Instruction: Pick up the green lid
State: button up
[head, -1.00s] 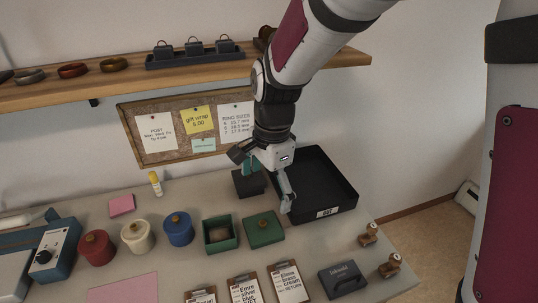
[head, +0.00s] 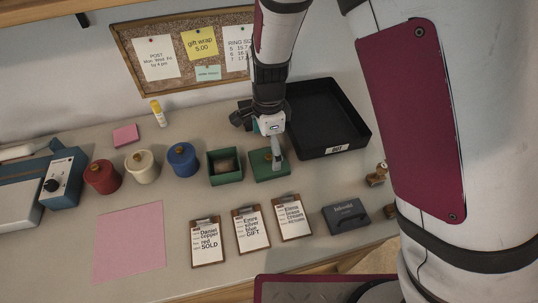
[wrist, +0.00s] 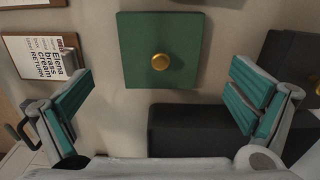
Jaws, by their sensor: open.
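The green lid (head: 262,165) is a flat square with a small brass knob. It lies on the bench just right of the open green box (head: 225,167). In the wrist view the lid (wrist: 140,30) is at the upper middle, with its knob (wrist: 160,62) between the two fingers but farther forward. My gripper (head: 268,152) is above the lid in the head view and hides part of it. In the wrist view my gripper (wrist: 158,100) is wide open, with teal pads and nothing between them. The lid looks apart from both fingers.
A black tray (head: 362,132) stands right of the lid. A dark block (wrist: 195,130) lies under the fingers in the wrist view. Clipboards (head: 250,228) lie in front. Blue (head: 183,161), cream (head: 142,168) and red (head: 103,178) pots stand left. A dark case (head: 346,216) is at the front right.

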aim_at(270, 156)
jog(key=f, duration=0.5)
jog(key=shift+w+d+b, duration=0.15)
jog(key=shift+d+b, duration=0.15)
jog(key=shift+b, duration=0.05)
jog(key=c, duration=0.9)
